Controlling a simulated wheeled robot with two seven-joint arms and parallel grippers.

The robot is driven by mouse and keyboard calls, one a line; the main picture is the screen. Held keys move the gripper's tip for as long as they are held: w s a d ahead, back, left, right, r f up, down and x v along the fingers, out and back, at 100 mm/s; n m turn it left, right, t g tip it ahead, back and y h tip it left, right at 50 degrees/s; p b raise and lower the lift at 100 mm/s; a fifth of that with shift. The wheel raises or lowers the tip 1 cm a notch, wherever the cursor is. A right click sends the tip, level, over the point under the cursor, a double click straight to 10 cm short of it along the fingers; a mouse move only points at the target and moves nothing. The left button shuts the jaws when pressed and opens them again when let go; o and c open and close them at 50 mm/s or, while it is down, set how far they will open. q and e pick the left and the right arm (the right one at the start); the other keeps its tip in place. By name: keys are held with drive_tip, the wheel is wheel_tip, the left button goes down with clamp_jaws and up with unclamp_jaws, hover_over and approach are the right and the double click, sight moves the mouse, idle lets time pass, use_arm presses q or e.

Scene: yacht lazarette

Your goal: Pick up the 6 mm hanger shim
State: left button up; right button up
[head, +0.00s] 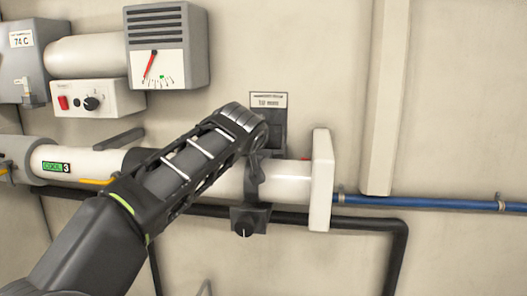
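No shim marked 6 mm can be made out. A label (268,100) on the wall seems to read 10 mm, above a dark hanger plate (279,132). I cannot make out the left gripper's fingers against the dark hanger parts. My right gripper is not in view.
A grey gauge box (167,45) with a red needle and a white switch box (97,100) are on the wall at upper left. A white flange (321,180) ends the pipe. A blue pipe (420,202), a black pipe (396,258) and a vertical post (384,100) are to the right.

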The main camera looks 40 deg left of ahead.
use_arm(q)
drive_tip(key=shift+c, duration=0.3)
clamp_jaws()
idle(0.5)
idle(0.7)
